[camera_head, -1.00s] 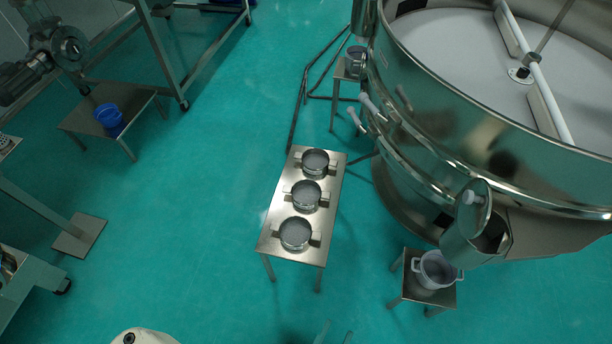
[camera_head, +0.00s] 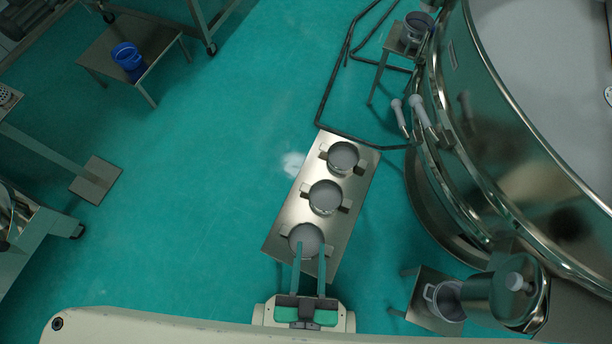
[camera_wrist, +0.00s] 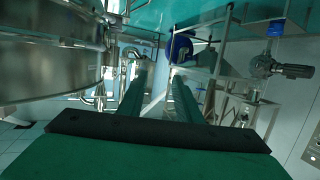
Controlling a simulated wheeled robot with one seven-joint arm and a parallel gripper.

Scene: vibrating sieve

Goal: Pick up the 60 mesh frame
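Three round mesh frames with side handles stand in a row on a narrow steel table (camera_head: 276,238): a far one (camera_head: 343,156), a middle one (camera_head: 325,197) and a near one (camera_head: 306,238). No mesh number is readable, so I cannot tell which is the 60 mesh frame. My gripper (camera_head: 310,246) is open and empty, its two green fingers apart. In the head view its fingertips overlap the near frame; I cannot tell the height between them. In the wrist view the fingers (camera_wrist: 158,75) point into the room, and no mesh frame shows there.
The large vibrating sieve (camera_head: 520,120) stands to the right, with clamp handles toward the table. A stool with a grey pot (camera_head: 442,300) is at lower right. A blue bucket (camera_head: 126,56) sits on a low table at upper left. The floor left of the steel table is clear.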

